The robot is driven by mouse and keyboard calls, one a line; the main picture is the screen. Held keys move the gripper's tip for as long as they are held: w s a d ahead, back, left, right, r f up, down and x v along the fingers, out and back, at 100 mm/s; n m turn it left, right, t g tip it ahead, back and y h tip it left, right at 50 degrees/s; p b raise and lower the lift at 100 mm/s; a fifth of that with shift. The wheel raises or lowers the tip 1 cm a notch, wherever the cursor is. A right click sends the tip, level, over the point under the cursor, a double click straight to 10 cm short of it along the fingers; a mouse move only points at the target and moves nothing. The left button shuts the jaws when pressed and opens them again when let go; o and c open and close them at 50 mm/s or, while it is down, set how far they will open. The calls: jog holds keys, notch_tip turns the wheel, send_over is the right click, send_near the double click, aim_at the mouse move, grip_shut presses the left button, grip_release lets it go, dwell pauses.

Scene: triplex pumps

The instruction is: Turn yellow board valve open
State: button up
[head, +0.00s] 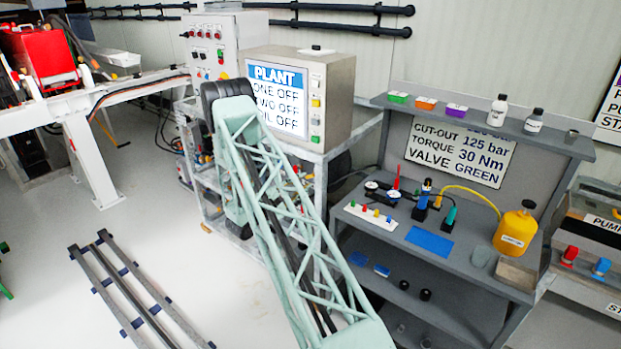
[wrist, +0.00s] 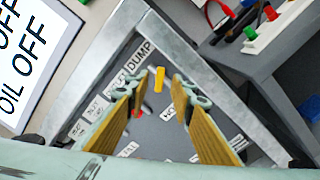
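The yellow valve handle (wrist: 159,79) shows in the wrist view as a short upright bar on a grey board (wrist: 163,137) with white labels, one reading DUMP. My gripper (wrist: 157,86) is open, with its yellow-padded fingers apart. The yellow handle appears in the gap between the fingertips; I cannot tell how far beyond them it is, and no contact shows. A red handle (wrist: 137,112) lies lower left, close to the left finger and partly hidden by it. In the head view my pale green lattice arm hides the board and my gripper.
A metal frame (wrist: 215,75) surrounds the board closely. The plant screen (head: 275,98) stands above on a rack. A grey workbench (head: 400,225) with bottles, tools and a yellow jug (head: 515,231) is to the right. The floor at left holds a rail track (head: 130,290).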

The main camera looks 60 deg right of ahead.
aim_at(310, 177)
jog(key=shift+s+d, duration=0.15)
jog(key=shift+d, duration=2.75)
grip_shut()
